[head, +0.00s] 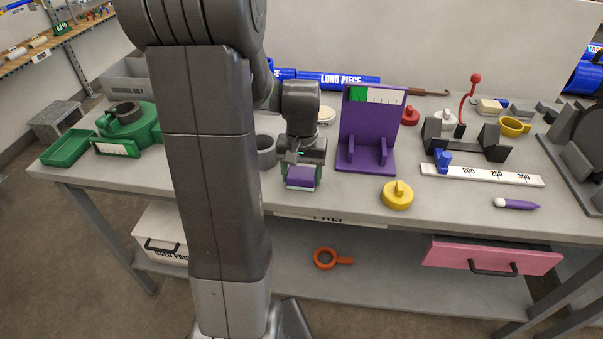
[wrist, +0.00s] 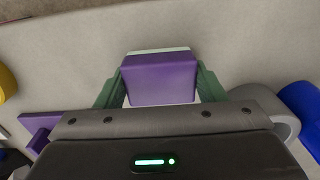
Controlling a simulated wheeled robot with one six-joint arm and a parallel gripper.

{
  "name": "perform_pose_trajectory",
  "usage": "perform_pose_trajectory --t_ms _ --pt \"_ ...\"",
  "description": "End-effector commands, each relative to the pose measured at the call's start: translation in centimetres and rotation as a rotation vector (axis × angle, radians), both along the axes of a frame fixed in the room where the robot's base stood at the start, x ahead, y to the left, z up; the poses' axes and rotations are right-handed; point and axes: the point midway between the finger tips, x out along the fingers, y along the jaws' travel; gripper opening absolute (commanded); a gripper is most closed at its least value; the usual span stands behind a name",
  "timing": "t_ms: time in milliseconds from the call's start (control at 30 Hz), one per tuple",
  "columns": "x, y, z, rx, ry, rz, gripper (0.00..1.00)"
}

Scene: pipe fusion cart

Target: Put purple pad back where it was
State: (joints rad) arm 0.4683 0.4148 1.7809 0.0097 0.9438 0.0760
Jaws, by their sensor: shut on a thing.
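The purple pad (head: 302,176) is between the fingers of my gripper (head: 302,180), over the front part of the cart top, left of the purple stand. In the wrist view the purple pad (wrist: 162,78) is a block with a pale strip along its far edge. The green fingers of my gripper (wrist: 160,88) close on its two sides. I cannot tell whether the pad touches the cart top or is a little above it.
The purple stand (head: 368,130) is just right of my gripper. A grey ring (head: 265,151) is close on the left. A yellow knobbed disc (head: 397,196) lies front right. A green tray (head: 68,148) is at the far left. A pink drawer (head: 490,256) hangs below.

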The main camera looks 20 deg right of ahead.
Motion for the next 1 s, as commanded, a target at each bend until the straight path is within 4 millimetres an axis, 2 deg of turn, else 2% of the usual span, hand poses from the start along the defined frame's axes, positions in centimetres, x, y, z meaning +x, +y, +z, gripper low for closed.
perform_pose_trajectory --t_ms 67,100,200,467,600,767,1000 --pt "0.0 0.0 -0.3 0.000 0.000 0.000 0.45" --pt "0.0 0.0 -0.3 0.000 0.000 0.000 0.67" --pt "0.0 0.0 -0.2 0.000 0.000 0.000 0.85" --pt "0.0 0.0 -0.2 0.000 0.000 0.000 0.85" --pt "0.0 0.0 0.6 -0.001 -0.002 0.000 0.85" --pt "0.1 -0.1 3.6 -0.003 -0.005 0.000 0.85" --pt "0.0 -0.1 8.8 -0.003 -0.004 0.000 0.85"
